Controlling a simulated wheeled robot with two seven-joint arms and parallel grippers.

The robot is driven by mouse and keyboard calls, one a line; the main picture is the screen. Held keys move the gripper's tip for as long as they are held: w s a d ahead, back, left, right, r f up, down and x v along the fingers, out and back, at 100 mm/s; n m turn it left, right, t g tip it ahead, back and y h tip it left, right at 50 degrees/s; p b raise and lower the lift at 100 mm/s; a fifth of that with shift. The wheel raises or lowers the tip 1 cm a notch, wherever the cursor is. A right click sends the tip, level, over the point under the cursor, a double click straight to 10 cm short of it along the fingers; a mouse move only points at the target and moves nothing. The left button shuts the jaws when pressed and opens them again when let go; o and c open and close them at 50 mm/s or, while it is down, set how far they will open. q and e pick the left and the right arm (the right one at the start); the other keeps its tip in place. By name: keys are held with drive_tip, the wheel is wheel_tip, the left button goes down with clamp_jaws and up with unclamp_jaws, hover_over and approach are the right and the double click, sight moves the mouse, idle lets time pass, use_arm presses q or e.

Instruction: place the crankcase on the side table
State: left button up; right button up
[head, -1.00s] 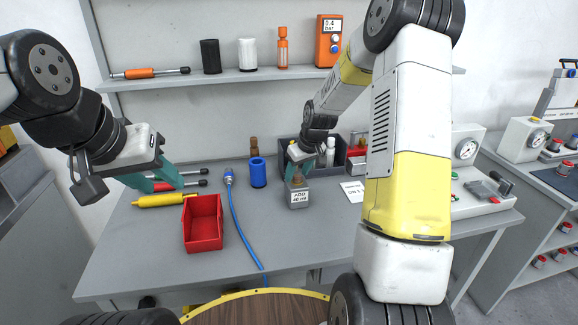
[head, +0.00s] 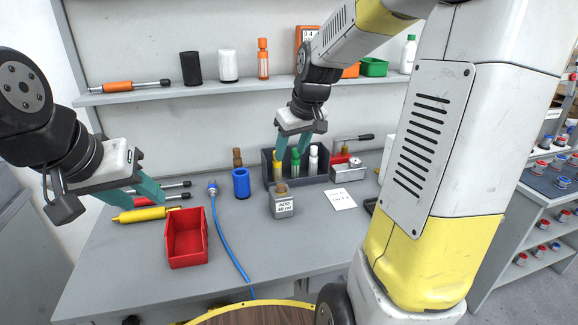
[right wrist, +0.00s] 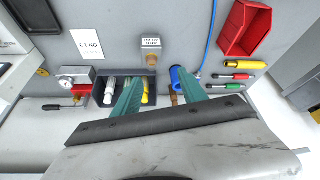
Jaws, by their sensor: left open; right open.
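The crankcase appears to be the small grey block (head: 283,205) labelled "ADD 40 ml", with a brown plug on top, standing upright on the grey workbench. It also shows in the right wrist view (right wrist: 151,46). My right gripper (head: 290,152) is open and empty, above and behind the block, in front of the bottle bin. Its fingers also show in the right wrist view (right wrist: 157,78), apart from the block. My left gripper (head: 150,192) is open and empty near the yellow tube at the left. A side table (head: 520,215) with shelves stands at the right, partly hidden by my right arm.
A red bin (head: 186,240), a blue cylinder (head: 241,184) and a blue hose (head: 230,247) lie left of the block. A dark bin (head: 318,180) holds several bottles. A paper card (head: 340,199) and a gauge unit (head: 347,171) are to the right. A shelf (head: 235,82) runs above.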

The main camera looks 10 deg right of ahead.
drive_tip(key=s+a+r+m, duration=0.1)
drive_tip(key=s+r, duration=0.1)
drive_tip(key=s, duration=0.8)
drive_tip(key=s+a+r+m+t, duration=0.1)
drive_tip(key=s+r+m, duration=0.1)
drive_tip(key=s, duration=0.8)
drive_tip(key=shift+a+r+t+y, duration=0.15)
drive_tip(key=shift+r+t+y, duration=0.15)
drive_tip(key=shift+r+y, duration=0.15)
drive_tip(key=shift+s, duration=0.1)
